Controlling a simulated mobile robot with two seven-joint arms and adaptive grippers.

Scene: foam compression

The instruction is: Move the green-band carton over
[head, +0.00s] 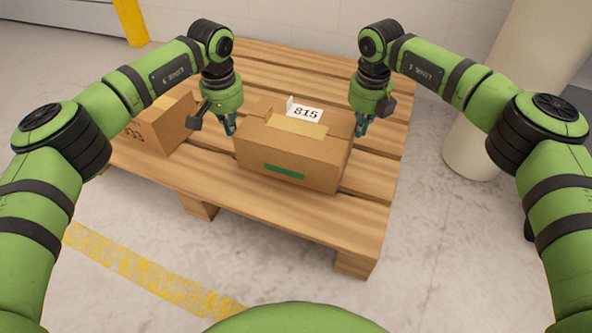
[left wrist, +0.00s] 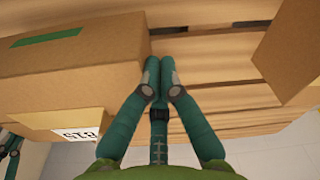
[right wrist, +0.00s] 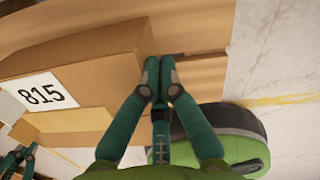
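The green-band carton (head: 255,155) is a brown box on the wooden pallet, with a green strip on its front face and tan tape on top. A white label reading 815 (head: 305,112) shows at its top rear. My left gripper (head: 229,126) has its fingers together at the carton's left side. My right gripper (head: 361,126) has its fingers together at the right side. The carton fills the left of the left wrist view (left wrist: 100,65) and of the right wrist view (right wrist: 95,65). Both sets of fingertips are very close to its sides; exact contact is hard to tell.
Another brown carton (head: 160,128) with dark printed digits stands on the pallet to the left, behind my left arm. The pallet (head: 280,210) has bare slats in front and behind. A pale round column (head: 480,140) stands right of it. Yellow floor tape (head: 140,272) runs at front left.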

